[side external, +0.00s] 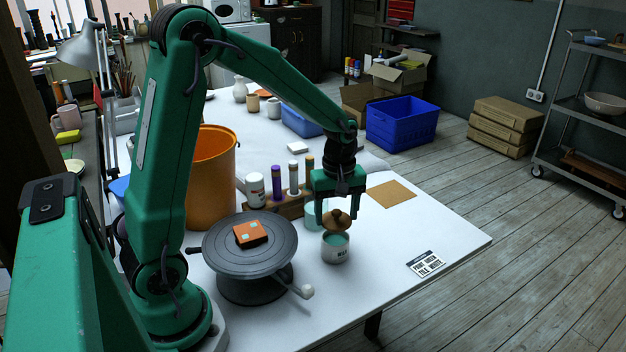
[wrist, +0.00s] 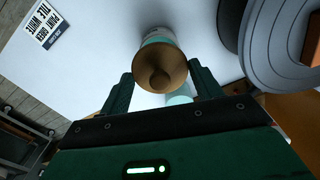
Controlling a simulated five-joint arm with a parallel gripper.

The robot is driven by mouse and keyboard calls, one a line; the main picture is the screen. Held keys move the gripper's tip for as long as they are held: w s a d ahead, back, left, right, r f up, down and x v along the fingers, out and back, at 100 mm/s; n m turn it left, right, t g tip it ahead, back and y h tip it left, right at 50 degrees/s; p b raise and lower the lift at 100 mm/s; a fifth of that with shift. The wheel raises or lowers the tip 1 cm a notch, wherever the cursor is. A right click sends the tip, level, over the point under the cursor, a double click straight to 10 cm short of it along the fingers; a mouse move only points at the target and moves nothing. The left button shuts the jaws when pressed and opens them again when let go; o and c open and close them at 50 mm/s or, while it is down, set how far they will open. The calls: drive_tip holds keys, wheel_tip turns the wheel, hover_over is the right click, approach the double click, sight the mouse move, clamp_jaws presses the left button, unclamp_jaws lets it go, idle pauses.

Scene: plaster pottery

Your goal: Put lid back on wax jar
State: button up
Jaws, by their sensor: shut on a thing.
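The brown wooden lid (side external: 337,221) with a round knob is between the fingers of my gripper (side external: 338,213), which is shut on it. The wax jar (side external: 336,252), pale with dark lettering and a teal band near its top, stands upright on the white table directly below the lid. In the wrist view the lid (wrist: 160,68) faces the camera between the fingertips of my gripper (wrist: 163,82) and hides most of the jar (wrist: 159,34).
A grey turntable (side external: 225,252) carrying an orange tile (side external: 250,233) stands left of the jar. A teal container (side external: 313,218) is close behind it. A rack (side external: 289,208) with bottles is behind. A printed card (side external: 426,263) lies to the right, with bare table around it.

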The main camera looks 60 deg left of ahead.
drive_tip(key=shift+f, duration=1.6)
drive_tip(key=shift+f, duration=0.15)
idle(1.2)
drive_tip(key=o, duration=1.3)
drive_tip(key=shift+r, duration=3.5)
